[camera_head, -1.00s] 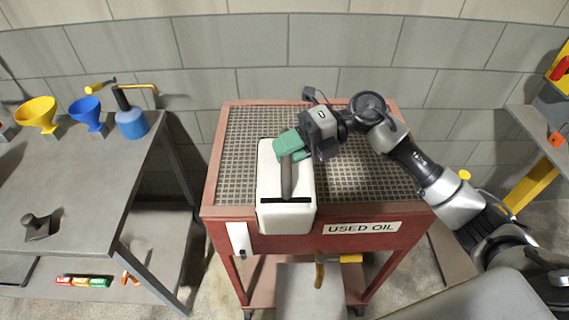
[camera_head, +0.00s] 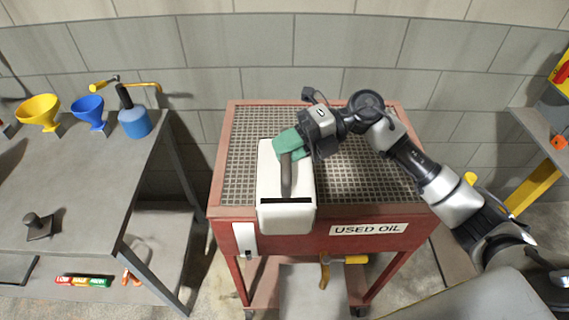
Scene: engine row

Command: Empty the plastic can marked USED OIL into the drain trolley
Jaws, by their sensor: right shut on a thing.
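The white plastic can (camera_head: 268,190) with a dark handle stands or hangs at the front left of the drain trolley. The red trolley (camera_head: 285,238) has a grated top and a USED OIL label (camera_head: 368,229) on its front. My right gripper (camera_head: 290,146), with green fingers, is shut on the can at the far end of its handle. The fingers hide that end of the can, and I cannot see its mouth. I cannot tell whether the can touches the grate (camera_head: 345,170). My left gripper is not in view.
A grey bench (camera_head: 75,190) at the left carries a yellow funnel (camera_head: 38,112), a blue funnel (camera_head: 89,111) and a blue oil can (camera_head: 134,122). A block wall stands close behind the trolley. A shelf with a yellow post (camera_head: 532,187) is at the right.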

